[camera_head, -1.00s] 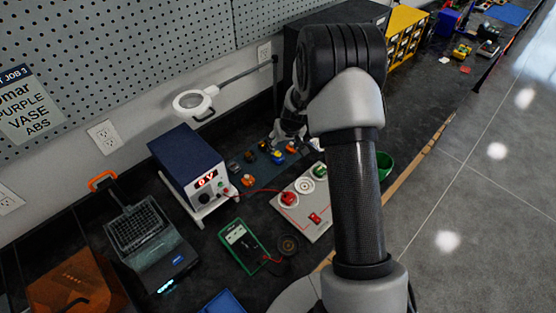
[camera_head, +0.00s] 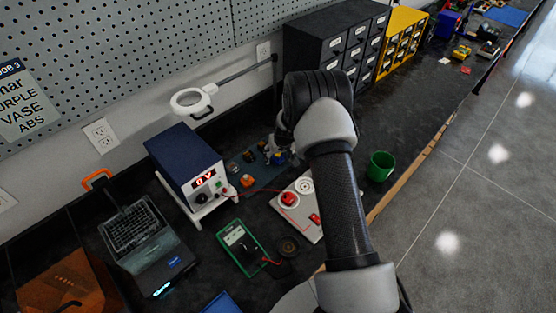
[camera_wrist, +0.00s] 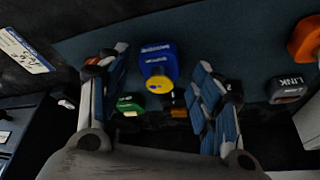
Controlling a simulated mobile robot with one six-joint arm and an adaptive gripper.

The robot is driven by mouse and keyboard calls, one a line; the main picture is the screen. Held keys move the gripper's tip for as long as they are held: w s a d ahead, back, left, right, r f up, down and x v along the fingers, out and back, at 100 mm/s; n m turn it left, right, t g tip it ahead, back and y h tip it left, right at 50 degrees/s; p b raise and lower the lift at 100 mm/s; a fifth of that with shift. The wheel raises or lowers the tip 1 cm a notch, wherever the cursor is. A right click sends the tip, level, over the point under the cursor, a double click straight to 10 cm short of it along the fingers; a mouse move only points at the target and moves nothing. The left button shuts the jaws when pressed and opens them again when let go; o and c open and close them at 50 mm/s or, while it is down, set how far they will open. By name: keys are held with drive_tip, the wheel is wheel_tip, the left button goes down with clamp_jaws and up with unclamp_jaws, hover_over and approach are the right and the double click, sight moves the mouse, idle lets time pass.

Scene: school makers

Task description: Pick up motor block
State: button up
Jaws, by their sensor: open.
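In the wrist view a blue block (camera_wrist: 158,62) with a yellow round end and a white label lies on a dark blue mat (camera_wrist: 220,40). The label is too blurred to read, so I cannot be sure that it is the motor block. My gripper (camera_wrist: 160,68) is open, with one finger on each side of this block and a gap to both. A green block (camera_wrist: 130,103) and a black and orange block (camera_wrist: 177,103) lie nearer, also between the fingers. In the head view my gripper (camera_head: 272,150) is small and partly hidden by my arm at the mat.
The power supply (camera_head: 187,165) stands left of the mat, with a red-knobbed panel (camera_head: 290,215) in front. A green cup (camera_head: 381,166) stands to the right.

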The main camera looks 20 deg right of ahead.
drive_tip(key=shift+c, duration=0.3)
drive_tip(key=c, duration=1)
drive_tip(key=shift+r, duration=0.1)
